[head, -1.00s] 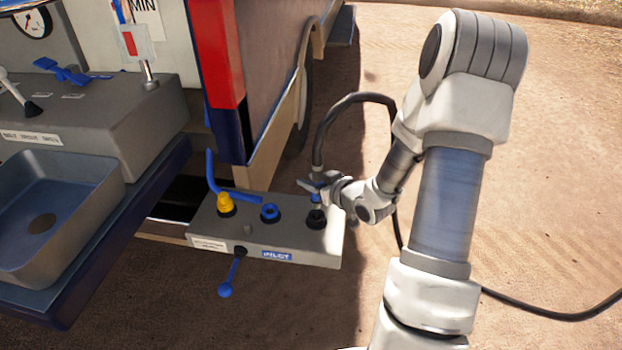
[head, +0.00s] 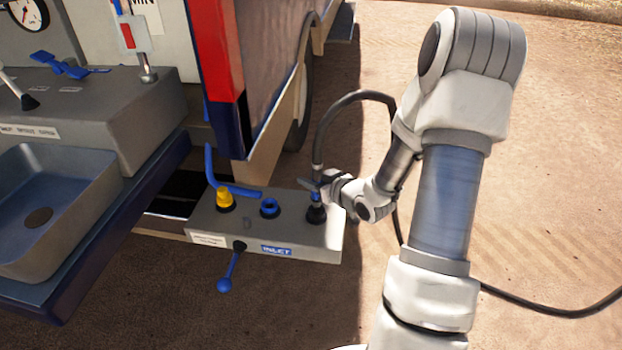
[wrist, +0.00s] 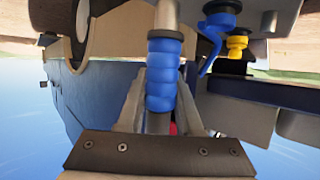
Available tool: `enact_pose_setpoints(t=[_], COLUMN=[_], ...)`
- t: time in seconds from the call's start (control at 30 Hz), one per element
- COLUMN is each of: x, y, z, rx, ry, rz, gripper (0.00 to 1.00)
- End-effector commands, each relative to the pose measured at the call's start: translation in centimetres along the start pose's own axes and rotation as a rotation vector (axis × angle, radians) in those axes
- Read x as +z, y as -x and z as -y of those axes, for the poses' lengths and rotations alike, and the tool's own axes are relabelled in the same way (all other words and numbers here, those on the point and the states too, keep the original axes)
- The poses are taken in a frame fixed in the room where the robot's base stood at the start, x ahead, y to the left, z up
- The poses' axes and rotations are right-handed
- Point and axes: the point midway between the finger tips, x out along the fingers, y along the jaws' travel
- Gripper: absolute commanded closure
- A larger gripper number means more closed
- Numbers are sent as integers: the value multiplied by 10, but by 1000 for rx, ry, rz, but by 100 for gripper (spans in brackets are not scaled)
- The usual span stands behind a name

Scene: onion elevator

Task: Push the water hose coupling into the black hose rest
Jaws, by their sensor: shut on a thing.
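My gripper (head: 317,184) is shut around the blue ribbed hose coupling (wrist: 163,75), with a finger on each side of it in the wrist view. In the head view the coupling (head: 316,197) hangs upright at the end of the dark hose (head: 355,97). The black hose rest (head: 316,215) stands at the right end of the grey inlet box (head: 290,235), directly below the coupling. The coupling's lower end meets the rest's top in the head view; how deep it sits I cannot tell. The rest does not show clearly in the wrist view.
A blue ring fitting (head: 269,208) and a yellow cap (head: 225,199) stand left of the rest on the same box. A blue-handled lever (head: 231,269) hangs at its front. The truck side and wheel are behind. Open ground lies to the right.

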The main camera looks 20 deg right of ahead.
Motion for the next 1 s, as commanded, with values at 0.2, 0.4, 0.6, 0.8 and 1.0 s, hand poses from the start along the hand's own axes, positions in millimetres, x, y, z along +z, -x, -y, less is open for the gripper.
enact_pose_setpoints(t=[0.2,0.4,0.6,0.8,1.0], x=[-1,4,10,12,12], y=[0,-2,-4,-6,-5], z=[0,0,0,0,0], rx=[0,0,0,0,0], ry=[1,1,1,1,1], rz=[-2,-1,-1,-2,-2], gripper=[100,100,100,100,100])
